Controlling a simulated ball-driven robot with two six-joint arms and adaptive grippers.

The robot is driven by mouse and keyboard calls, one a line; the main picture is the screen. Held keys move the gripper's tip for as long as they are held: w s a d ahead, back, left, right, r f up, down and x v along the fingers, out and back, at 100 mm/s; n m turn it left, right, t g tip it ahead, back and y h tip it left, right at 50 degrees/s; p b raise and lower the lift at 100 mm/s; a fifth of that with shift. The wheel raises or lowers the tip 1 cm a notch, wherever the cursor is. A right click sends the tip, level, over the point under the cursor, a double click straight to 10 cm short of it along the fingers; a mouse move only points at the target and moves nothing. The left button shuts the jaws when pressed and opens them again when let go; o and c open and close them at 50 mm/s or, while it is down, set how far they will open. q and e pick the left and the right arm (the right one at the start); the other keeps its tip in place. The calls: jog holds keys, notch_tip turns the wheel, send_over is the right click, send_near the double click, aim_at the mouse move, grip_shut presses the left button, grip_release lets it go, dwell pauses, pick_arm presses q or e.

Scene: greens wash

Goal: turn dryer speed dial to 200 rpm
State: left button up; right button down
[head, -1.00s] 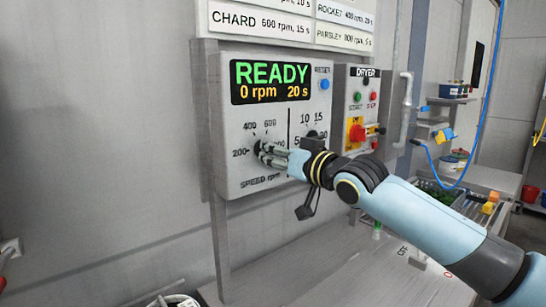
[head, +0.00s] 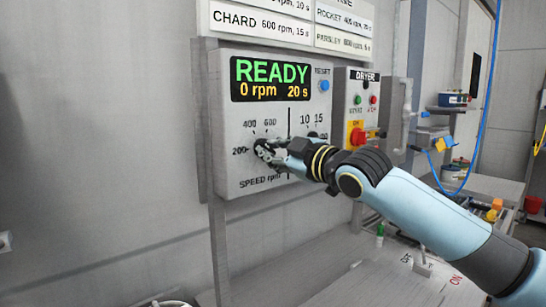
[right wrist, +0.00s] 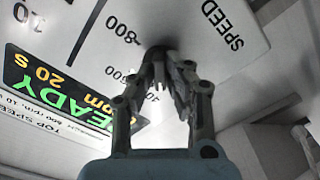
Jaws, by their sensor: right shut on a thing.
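The dryer control panel (head: 232,125) is a grey box on the wall, with a display (head: 270,80) reading READY, 0 rpm and 20 s. The speed dial sits at its lower left, among the marks 200, 400 and 600; my gripper covers most of it in the head view. In the right wrist view the dial (right wrist: 157,52) is a dark knob between my fingertips, near the 800 and 600 marks. My right gripper (head: 264,150) is shut on it. The dial's pointer is hidden, so its setting cannot be read. My left gripper is not in view.
A second dial for time, marked 10 and 15, is mostly hidden behind my right wrist. A blue reset button (head: 324,85) is above it. The dryer box (head: 363,90) with green and red buttons and a red switch (head: 357,136) stands just right, close to my arm.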

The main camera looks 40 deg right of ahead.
jog(key=n, duration=0.1)
jog(key=n+b, duration=0.1)
jog(key=n, duration=0.2)
jog(key=shift+f+n+b, duration=0.25)
jog(key=shift+n+b, duration=0.05)
jog(key=n+b, duration=0.1)
jog(key=n, duration=0.3)
jog(key=shift+n, duration=0.3)
jog(key=c, duration=1.3)
grip_release()
jog(key=shift+r, duration=0.15)
jog(key=shift+c, duration=0.2)
jog(key=s, duration=0.7)
jog(key=shift+s+d, duration=0.25)
jog(key=shift+d, duration=0.05)
